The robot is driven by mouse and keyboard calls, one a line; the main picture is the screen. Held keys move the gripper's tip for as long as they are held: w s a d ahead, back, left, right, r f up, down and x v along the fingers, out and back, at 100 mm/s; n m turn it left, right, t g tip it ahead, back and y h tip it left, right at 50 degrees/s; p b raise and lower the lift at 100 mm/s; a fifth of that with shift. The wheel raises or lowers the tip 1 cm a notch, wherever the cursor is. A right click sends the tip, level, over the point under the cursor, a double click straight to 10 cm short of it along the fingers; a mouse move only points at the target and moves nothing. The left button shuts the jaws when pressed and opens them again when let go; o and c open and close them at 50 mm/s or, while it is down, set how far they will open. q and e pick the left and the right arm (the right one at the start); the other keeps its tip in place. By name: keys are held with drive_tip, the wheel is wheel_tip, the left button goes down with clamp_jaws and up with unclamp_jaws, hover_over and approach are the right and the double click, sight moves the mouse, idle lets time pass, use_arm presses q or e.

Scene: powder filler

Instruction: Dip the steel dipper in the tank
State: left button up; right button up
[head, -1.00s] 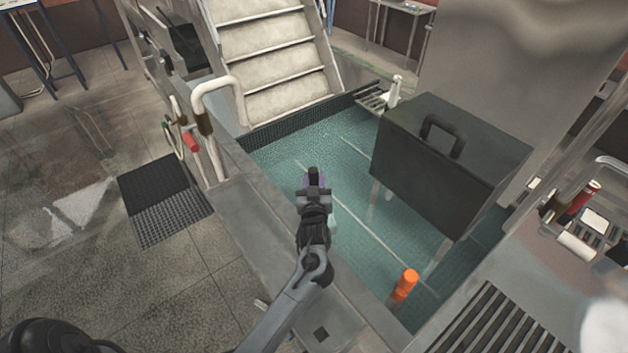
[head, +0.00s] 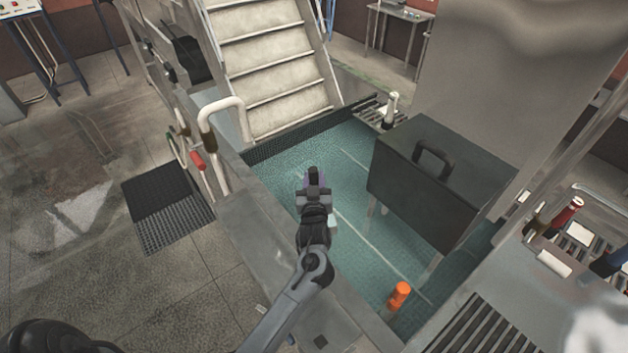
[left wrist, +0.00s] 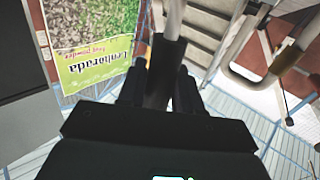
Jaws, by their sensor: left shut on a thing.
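My left gripper (head: 315,182) is over the sunken, teal-tiled tank (head: 352,172), near the tank's left edge. In the left wrist view its two dark fingers (left wrist: 160,92) are shut on a grey, rod-like metal piece (left wrist: 163,68), which looks like the handle of the steel dipper. The dipper's scoop end does not show in either view. I cannot tell whether any of it touches the tank. My right gripper is not in view.
A dark box with a handle (head: 430,185) stands over the tank's right side. An orange cylinder (head: 400,294) is near the front. Stairs (head: 268,70) rise at the back, and a white rail (head: 218,118) is left. A labelled powder bag (left wrist: 95,62) shows in the wrist view.

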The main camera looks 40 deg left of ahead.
sight(314, 169)
use_arm(q)
drive_tip(key=shift+r+p, duration=3.3)
drive_tip(key=shift+r, duration=0.65)
wheel_tip(314, 169, up, 8)
drive_tip(key=p, duration=0.7)
drive_tip(key=shift+f, duration=0.15)
